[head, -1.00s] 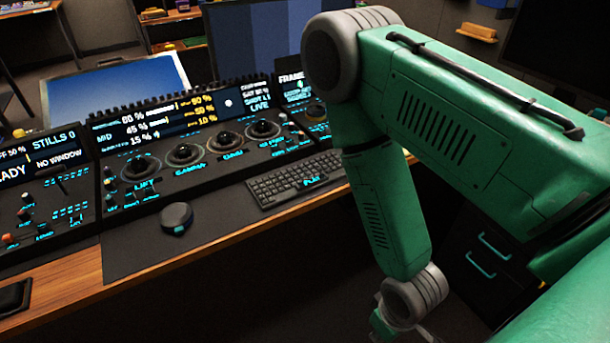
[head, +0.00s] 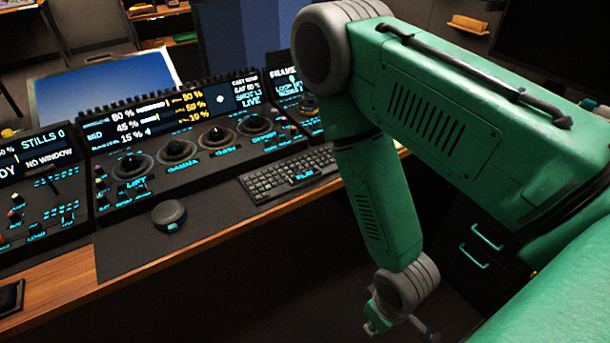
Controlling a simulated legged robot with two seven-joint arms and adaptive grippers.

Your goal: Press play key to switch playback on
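A black keyboard (head: 288,174) lies on the desk at the front of the trackball panel. A glowing cyan PLAY label (head: 303,177) shows on its front part; the edges of the play key are too small to make out. My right arm comes in from the right, and its forearm hangs down just right of the keyboard. My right gripper (head: 388,325) is low at the bottom of the head view, below and in front of the desk edge, apart from the keyboard. Its fingers are small and partly cut off, so their opening is unclear. My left gripper is not in view.
The trackball panel (head: 200,150) with several trackballs and a lit screen (head: 165,118) stands behind the keyboard. A round black puck (head: 168,215) sits on the dark mat (head: 125,245) left of the keyboard. The wooden desk edge (head: 215,243) runs along the front.

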